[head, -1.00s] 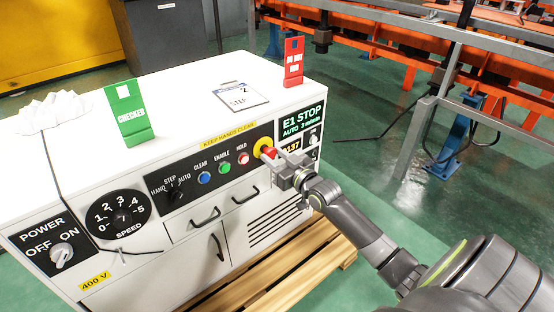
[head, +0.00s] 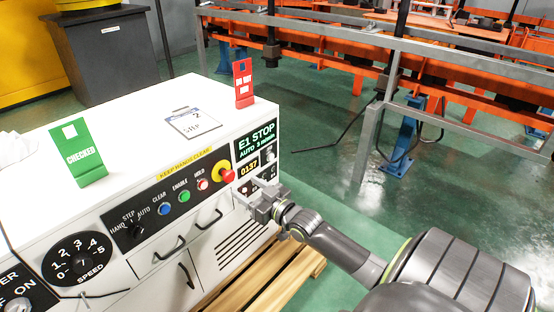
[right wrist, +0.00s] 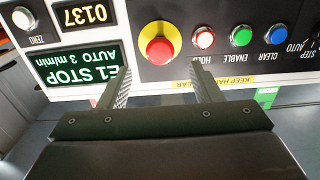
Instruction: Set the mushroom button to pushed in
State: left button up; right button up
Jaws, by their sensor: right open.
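The mushroom button (head: 226,176) is red on a yellow collar (head: 221,166), at the right end of the white cabinet's black control panel. In the right wrist view the red cap (right wrist: 159,49) shows whole, with nothing over it. I cannot tell from its height whether it is in or out. My right gripper (head: 244,191) is open and empty, just below and right of the button in the head view. In the right wrist view its two fingers (right wrist: 160,70) are spread, with the button beyond their tips. They look apart from it. My left gripper is out of view.
A green display (head: 256,140) reads E1 STOP. White (head: 203,184), green (head: 184,196) and blue (head: 164,208) buttons line the panel. A red sign (head: 243,85), green sign (head: 80,155) and clipboard (head: 195,123) are on top. A grey railing (head: 372,135) stands behind.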

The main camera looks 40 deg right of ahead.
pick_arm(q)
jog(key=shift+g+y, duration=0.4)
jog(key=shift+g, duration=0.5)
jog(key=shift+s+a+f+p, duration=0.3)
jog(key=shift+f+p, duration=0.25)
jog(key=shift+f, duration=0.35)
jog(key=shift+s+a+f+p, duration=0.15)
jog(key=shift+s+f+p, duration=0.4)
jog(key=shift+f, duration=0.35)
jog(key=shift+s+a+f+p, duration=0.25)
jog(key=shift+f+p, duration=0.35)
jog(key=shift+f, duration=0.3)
pick_arm(e)
jog(key=s, duration=1.1)
jog(key=shift+d, duration=0.45)
